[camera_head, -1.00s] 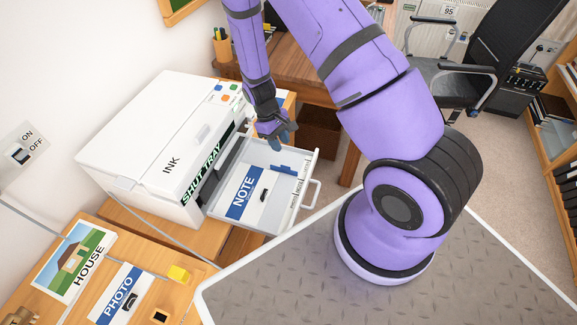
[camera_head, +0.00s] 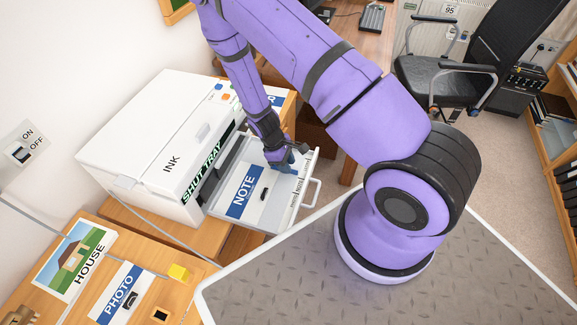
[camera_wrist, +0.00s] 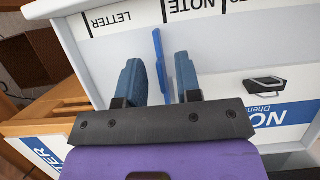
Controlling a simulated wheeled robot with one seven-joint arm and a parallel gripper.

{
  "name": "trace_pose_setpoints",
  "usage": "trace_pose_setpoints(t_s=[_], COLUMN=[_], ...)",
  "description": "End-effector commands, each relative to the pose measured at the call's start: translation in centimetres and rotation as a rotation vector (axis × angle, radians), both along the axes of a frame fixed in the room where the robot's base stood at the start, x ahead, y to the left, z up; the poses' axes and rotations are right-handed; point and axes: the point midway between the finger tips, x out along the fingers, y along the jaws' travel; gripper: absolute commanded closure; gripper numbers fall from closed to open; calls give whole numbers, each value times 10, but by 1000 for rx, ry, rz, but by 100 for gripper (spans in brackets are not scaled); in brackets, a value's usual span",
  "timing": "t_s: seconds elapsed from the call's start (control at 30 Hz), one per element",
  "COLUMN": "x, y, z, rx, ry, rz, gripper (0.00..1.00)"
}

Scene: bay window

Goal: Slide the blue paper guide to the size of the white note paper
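The pulled-out printer tray (camera_head: 304,190) holds white note paper with a blue NOTE band (camera_head: 244,192); the paper also shows at right in the wrist view (camera_wrist: 285,115). The thin blue paper guide (camera_wrist: 159,52) stands up near the tray's marked edge, by the line between LETTER and NOTE. My gripper (camera_head: 281,163) reaches down into the tray over the guide and hides most of it in the head view. In the wrist view its two blue fingers are open, one on each side of the guide, with gaps visible; contact cannot be told.
The white printer (camera_head: 160,145) with a green SHUT TRAY label stands left of the tray. The tray handle (camera_head: 312,192) sticks out at right.

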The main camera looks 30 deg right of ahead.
Motion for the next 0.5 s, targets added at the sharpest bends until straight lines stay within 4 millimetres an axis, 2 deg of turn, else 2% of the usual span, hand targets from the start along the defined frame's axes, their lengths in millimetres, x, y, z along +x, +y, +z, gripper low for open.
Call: trace_pose_setpoints(t_s=[0.2, 0.47, 0.5], x=[-4, -5, -5], y=[-3, -4, -4], z=[-13, -14, -14], rx=[0, 0, 0], ry=[0, 0, 0], rz=[1, 0, 0], gripper=[68, 68, 70])
